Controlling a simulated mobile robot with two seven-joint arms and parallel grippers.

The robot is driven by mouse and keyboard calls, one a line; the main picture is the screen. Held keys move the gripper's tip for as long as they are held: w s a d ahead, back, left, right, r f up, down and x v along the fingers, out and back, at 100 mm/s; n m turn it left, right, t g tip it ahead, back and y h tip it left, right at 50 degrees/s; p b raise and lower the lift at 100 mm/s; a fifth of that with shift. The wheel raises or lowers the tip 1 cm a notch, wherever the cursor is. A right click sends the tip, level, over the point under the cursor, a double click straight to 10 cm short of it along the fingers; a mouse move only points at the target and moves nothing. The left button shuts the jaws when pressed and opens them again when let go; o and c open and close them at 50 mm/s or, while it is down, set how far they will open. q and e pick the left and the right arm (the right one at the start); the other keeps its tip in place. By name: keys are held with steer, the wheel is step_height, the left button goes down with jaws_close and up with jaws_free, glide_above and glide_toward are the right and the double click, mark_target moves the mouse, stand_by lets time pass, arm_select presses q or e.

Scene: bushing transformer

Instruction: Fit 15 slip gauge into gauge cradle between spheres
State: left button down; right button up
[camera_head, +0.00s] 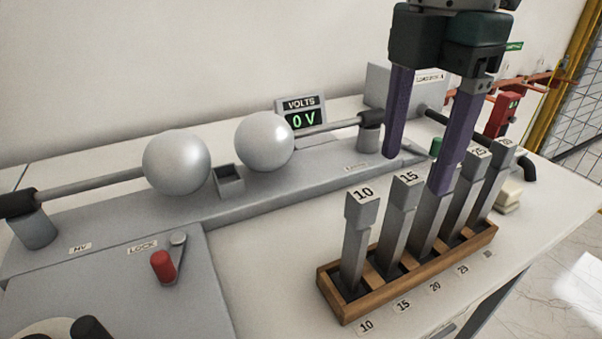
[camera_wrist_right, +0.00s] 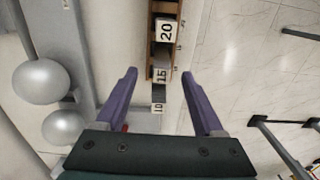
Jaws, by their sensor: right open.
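The 15 slip gauge (camera_head: 397,225) is a grey upright bar with a "15" cap, standing in a wooden rack (camera_head: 345,310); its label also shows in the right wrist view (camera_wrist_right: 161,75). The gauge cradle (camera_head: 230,181) is a small, empty-looking grey box between the left sphere (camera_head: 176,162) and the right sphere (camera_head: 264,143). My right gripper (camera_head: 416,173) is open and empty, its purple fingers pointing down near the 15 gauge's top. In the wrist view the fingertips (camera_wrist_right: 158,74) lie on either side of that label. One finger hides the 20 gauge's top in the head view. My left gripper is out of view.
The 10 gauge (camera_head: 356,240) stands beside the 15 gauge, and the 25 gauge (camera_head: 467,190) stands farther along the rack. A voltmeter (camera_head: 302,118) reading 0 V stands behind the spheres. A red-handled LOCK lever (camera_head: 163,266) is at front left. Bare tabletop lies left of the rack.

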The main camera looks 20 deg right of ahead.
mark_target(394, 234)
steer(key=f, duration=0.8)
steer(key=shift+s+a+f+p, duration=0.1)
steer(key=shift+s+a+p, duration=0.1)
steer(key=shift+p, duration=0.2)
steer(key=shift+c, duration=0.3)
jaws_close()
stand_by(0.6)
